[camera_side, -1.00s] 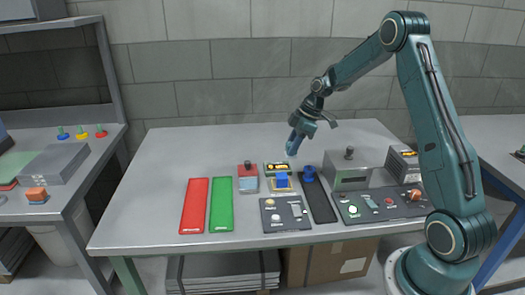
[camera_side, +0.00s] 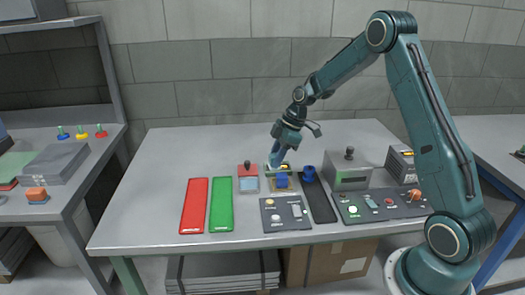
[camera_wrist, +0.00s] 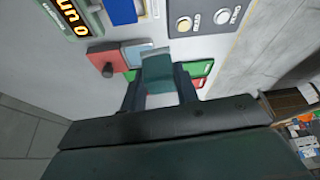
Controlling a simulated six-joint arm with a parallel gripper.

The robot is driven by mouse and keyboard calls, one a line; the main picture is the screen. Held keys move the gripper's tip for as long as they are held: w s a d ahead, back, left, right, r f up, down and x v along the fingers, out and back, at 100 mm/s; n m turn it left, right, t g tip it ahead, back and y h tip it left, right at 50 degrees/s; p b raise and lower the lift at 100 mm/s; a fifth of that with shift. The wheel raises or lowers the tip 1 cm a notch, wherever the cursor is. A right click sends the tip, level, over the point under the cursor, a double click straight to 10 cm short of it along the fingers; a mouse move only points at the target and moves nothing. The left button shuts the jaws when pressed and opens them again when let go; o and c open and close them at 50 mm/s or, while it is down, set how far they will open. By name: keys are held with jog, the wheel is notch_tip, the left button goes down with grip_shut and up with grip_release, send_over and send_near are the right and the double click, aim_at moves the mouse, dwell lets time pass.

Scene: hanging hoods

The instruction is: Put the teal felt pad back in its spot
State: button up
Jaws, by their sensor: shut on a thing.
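My gripper (camera_wrist: 158,88) is shut on the teal felt pad (camera_wrist: 157,66), which sits between the two fingers in the wrist view. In the side view my gripper (camera_side: 274,158) is above the back of the row of items, near the small display. The pad is too small there to make out clearly. Its spot cannot be told for certain. A red block with a dark knob (camera_side: 247,170) and a pale blue-grey square (camera_side: 248,184) lie just left of my gripper. They also show in the wrist view as a red block (camera_wrist: 101,57) beside the pale square (camera_wrist: 134,53).
A display with orange digits (camera_wrist: 72,16) and a blue block (camera_side: 282,180) are close by. Red (camera_side: 194,206) and green (camera_side: 221,205) strips lie left. A knobbed grey box (camera_side: 348,179) stands right. The table's back left (camera_side: 190,150) is clear.

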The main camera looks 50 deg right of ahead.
jog(key=a+f+n+g, duration=0.1)
jog(key=a+f+n, duration=0.2)
jog(key=a, duration=1.1)
jog(key=shift+s+a, duration=0.25)
jog(key=shift+s, duration=0.05)
jog(key=shift+f+y, duration=0.2)
jog(key=shift+y, duration=0.1)
jog(key=shift+f, duration=3.25)
jog(key=shift+f, duration=0.6)
jog(key=o, duration=1)
jog(key=shift+o, duration=0.2)
